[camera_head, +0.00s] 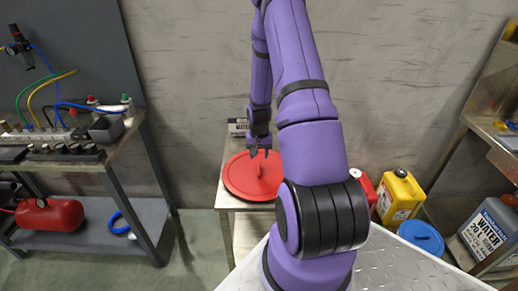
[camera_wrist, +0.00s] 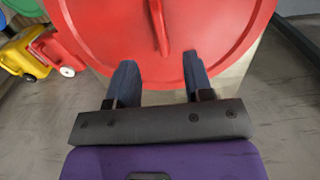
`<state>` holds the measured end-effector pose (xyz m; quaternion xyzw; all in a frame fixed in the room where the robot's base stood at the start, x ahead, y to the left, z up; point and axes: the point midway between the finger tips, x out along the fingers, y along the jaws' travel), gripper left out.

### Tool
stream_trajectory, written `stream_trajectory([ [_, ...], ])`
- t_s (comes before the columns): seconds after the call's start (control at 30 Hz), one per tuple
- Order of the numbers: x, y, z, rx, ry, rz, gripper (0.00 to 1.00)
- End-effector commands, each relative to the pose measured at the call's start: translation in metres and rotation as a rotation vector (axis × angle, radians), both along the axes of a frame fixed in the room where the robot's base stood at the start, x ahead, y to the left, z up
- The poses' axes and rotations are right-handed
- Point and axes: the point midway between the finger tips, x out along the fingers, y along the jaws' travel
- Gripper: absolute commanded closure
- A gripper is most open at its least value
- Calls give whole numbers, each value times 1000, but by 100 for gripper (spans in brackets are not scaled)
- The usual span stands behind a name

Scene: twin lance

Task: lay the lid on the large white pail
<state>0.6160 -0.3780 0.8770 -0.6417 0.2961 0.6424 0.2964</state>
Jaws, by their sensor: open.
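The lid is a round red disc (camera_head: 240,181) with a raised bar handle, lying flat on a small light-topped table (camera_head: 228,201) against the wall. It also fills the top of the wrist view (camera_wrist: 105,28), its handle (camera_wrist: 160,25) pointing between my fingers. My gripper (camera_head: 260,153) is open and empty at the lid, near the handle. In the wrist view my fingertips (camera_wrist: 158,68) overlap the lid's near rim, one on each side of the handle's line; I cannot tell their height above it. I cannot make out a large white pail in either view.
A yellow can (camera_head: 398,197), a red can (camera_head: 368,188) and a round blue-topped container (camera_head: 422,237) stand right of my arm. A workbench (camera_head: 120,135) with cables and a red tank (camera_head: 50,214) is at left. Shelves with a grey water can (camera_head: 488,228) are at right.

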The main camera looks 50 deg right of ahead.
Motion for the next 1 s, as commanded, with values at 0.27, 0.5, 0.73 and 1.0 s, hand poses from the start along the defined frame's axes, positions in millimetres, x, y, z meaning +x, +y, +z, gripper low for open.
stream_trajectory([
  [0.27,0,0,-36,1,1,0,53],
  [0.5,0,0,-61,1,1,0,53],
  [0.73,0,0,-71,-1,-1,0,53],
  [1.0,0,0,-72,-1,-1,0,53],
])
